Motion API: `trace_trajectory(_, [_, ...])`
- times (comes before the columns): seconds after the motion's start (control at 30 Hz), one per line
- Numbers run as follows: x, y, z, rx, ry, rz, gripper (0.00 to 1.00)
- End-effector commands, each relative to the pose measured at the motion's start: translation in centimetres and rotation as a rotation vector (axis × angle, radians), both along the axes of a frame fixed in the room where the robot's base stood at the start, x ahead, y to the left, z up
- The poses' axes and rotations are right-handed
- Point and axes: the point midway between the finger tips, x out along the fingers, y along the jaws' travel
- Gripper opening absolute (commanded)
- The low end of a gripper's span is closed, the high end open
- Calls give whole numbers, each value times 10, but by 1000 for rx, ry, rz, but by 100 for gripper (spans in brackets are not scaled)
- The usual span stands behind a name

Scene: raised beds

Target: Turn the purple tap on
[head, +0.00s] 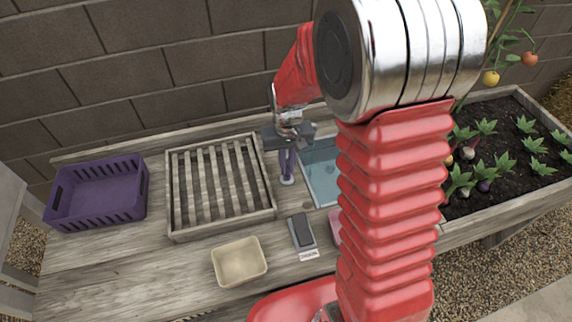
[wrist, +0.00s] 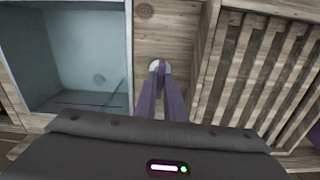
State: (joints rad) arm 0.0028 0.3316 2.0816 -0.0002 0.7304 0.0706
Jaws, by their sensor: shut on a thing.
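My gripper (head: 287,176) points down between the sink basin (head: 322,184) and the slatted wooden rack (head: 271,206). In the wrist view my gripper (wrist: 158,72) has its two purplish fingers close together, shut on a small part at their tips. A pale round piece (wrist: 154,64) shows there, and it also shows as a pale foot in the head view (head: 287,182). It seems to belong to the purple tap, whose handle is mostly hidden by my fingers. I cannot tell how far the handle is turned. No running water is visible in the basin.
A purple crate (head: 99,221) stands at the bench's left. A beige bowl (head: 240,282) and a dark grey block (head: 302,231) with a label lie in front. A pink thing (head: 335,229) is partly hidden by my arm. A planted bed (head: 507,187) is at right.

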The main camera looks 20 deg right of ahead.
Motion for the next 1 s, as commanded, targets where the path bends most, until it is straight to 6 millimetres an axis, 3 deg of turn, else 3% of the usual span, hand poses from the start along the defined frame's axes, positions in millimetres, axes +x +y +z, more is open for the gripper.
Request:
trace_trajectory(0.67, [4, -1, 2, -2, -12, 90, 0])
trace_trajectory(0.7, [4, -1, 2, -2, -12, 90, 11])
trace_trajectory(1.0, [2, 0, 1, 0, -6, 89, 28])
